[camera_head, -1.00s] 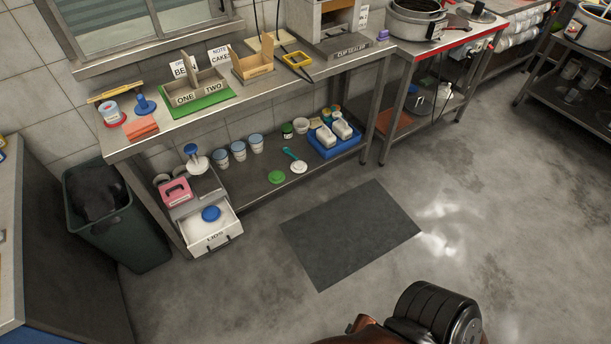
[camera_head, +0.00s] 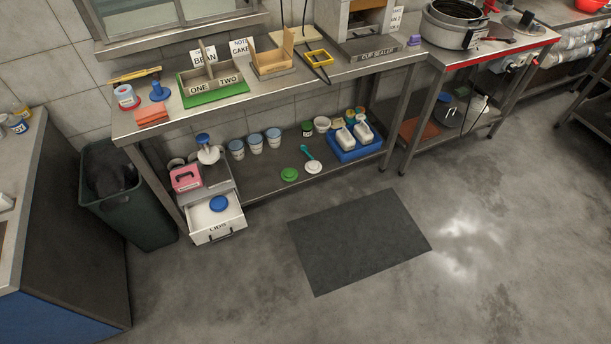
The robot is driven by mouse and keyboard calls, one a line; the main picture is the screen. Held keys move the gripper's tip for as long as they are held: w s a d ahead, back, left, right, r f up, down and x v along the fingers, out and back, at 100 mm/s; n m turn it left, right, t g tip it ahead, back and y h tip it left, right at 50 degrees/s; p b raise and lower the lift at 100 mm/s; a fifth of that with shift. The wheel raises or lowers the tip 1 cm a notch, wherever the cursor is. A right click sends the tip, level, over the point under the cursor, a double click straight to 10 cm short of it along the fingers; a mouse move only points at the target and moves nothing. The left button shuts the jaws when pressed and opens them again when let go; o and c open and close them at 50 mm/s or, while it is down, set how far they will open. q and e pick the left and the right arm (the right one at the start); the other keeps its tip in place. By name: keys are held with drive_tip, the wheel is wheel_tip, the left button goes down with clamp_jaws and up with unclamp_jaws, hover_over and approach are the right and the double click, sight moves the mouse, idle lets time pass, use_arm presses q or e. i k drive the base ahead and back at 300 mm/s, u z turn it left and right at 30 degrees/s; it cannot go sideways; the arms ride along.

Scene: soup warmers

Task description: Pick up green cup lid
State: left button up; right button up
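A flat round green lid (camera_head: 289,174) lies on the lower shelf of the steel table, near the shelf's front edge. A white round lid (camera_head: 313,167) lies just right of it, with a teal-handled tool (camera_head: 307,153) beside it. A small dark jar with a green top (camera_head: 307,129) stands farther back on the same shelf. Neither of my grippers shows in the view.
The steel table (camera_head: 150,132) overhangs the lower shelf (camera_head: 262,178). An open drawer (camera_head: 219,231) with a blue lid (camera_head: 218,203) juts out at the shelf's left end. A bin (camera_head: 145,215) stands farther left. The floor around the dark mat (camera_head: 360,240) is clear.

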sight(289, 174)
drive_tip(key=u, duration=1.05)
drive_tip(key=i, duration=1.5)
drive_tip(key=z, duration=0.55)
